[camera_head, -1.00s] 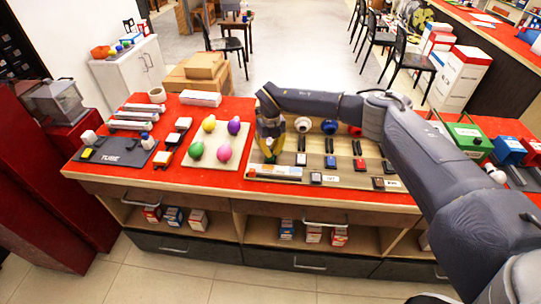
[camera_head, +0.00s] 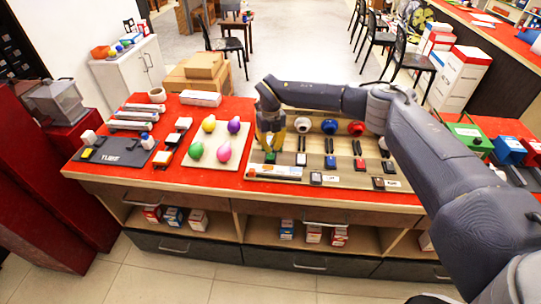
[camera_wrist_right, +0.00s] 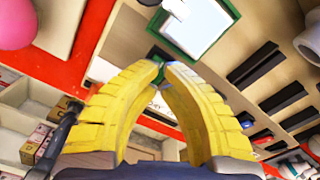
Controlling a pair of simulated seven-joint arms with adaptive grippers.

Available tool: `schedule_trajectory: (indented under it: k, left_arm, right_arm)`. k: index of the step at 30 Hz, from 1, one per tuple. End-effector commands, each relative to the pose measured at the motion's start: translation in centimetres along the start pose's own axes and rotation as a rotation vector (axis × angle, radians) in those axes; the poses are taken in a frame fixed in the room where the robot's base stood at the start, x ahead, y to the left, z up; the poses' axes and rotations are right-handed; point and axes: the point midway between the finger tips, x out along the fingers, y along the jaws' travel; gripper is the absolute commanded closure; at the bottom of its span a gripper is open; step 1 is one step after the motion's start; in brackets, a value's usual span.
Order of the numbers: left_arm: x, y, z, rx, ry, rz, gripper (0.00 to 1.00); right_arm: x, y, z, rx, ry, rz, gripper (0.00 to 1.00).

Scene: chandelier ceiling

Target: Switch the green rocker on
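The green rocker (camera_head: 270,158) is at the left end of a row of rockers on the pale switch board (camera_head: 345,148), mostly hidden by my right gripper. In the right wrist view a green frame around a pale plate (camera_wrist_right: 197,28) shows just beyond the fingertips, with a bit of green at the tips. My right gripper (camera_head: 271,148) points down over the board's left end; its yellow fingers also show in the right wrist view (camera_wrist_right: 161,66), tips nearly together with nothing seen held. Whether the tips touch the rocker I cannot tell. My left gripper is not in view.
White (camera_head: 302,124), blue (camera_head: 329,126) and red (camera_head: 356,128) knobs stand at the board's back, with black levers (camera_head: 329,146) in front. A board with coloured bulbs (camera_head: 223,153) lies to the left. Red counter shows between the boards.

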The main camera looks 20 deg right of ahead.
Motion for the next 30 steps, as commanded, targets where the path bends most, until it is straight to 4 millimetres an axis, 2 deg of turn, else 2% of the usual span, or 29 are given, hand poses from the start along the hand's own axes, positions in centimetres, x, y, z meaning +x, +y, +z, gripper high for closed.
schedule_trajectory:
  k: [15,30]
  left_arm:
    - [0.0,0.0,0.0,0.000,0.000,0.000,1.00]
    - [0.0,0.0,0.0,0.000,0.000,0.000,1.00]
  right_arm:
    - [-3.4,-0.1,0.0,0.001,-0.001,0.000,1.00]
    - [-4.0,0.0,0.0,0.001,0.000,0.000,1.00]
